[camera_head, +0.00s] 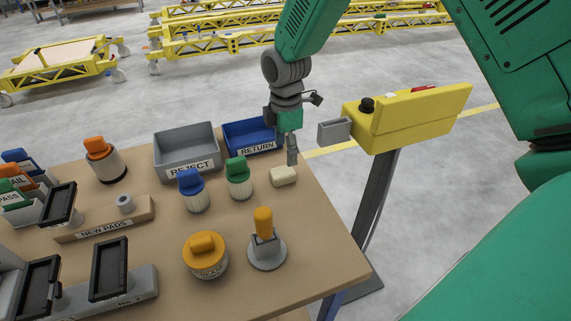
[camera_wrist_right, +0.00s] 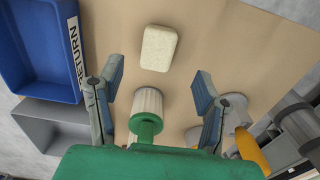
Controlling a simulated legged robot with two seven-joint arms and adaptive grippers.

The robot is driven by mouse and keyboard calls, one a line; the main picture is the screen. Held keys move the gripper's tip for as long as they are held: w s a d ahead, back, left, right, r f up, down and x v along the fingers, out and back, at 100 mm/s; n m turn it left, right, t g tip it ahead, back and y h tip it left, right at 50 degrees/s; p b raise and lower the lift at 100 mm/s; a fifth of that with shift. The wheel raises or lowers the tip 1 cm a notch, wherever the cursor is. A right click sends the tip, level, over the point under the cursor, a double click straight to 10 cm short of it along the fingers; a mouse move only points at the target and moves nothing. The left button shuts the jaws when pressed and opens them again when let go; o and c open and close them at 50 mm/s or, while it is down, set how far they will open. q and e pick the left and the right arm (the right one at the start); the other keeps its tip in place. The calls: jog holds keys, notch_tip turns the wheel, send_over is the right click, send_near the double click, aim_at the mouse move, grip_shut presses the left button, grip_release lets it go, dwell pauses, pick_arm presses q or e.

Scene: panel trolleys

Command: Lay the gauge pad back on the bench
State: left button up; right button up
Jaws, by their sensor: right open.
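The gauge pad is most likely the cream block (camera_head: 284,176) lying flat on the bench (camera_head: 325,228) near its right edge. It also shows in the right wrist view (camera_wrist_right: 158,48), bare and apart from the fingers. My right gripper (camera_head: 288,153) points down above the bench, just behind the block. In the right wrist view its two fingers are spread with nothing between their pads, and the block lies beyond the tips. My left gripper is not in view.
A green-capped jar (camera_head: 238,178) and a blue-capped jar (camera_head: 193,190) stand left of the block. Behind are the blue RETURN bin (camera_head: 249,138) and grey REJECT bin (camera_head: 187,151). An orange-handled tool (camera_head: 265,240) stands in front. A yellow console (camera_head: 408,118) stands right.

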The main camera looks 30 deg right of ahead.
aim_at(285, 171)
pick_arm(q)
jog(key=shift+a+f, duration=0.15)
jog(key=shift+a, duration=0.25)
pick_arm(e)
jog(key=r, duration=0.1)
jog(key=a+r, duration=0.1)
jog(key=r, duration=0.1)
jog(key=shift+r, duration=0.2)
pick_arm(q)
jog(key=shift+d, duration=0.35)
pick_arm(e)
jog(key=shift+d+f, duration=0.1)
jog(key=shift+d, duration=0.35)
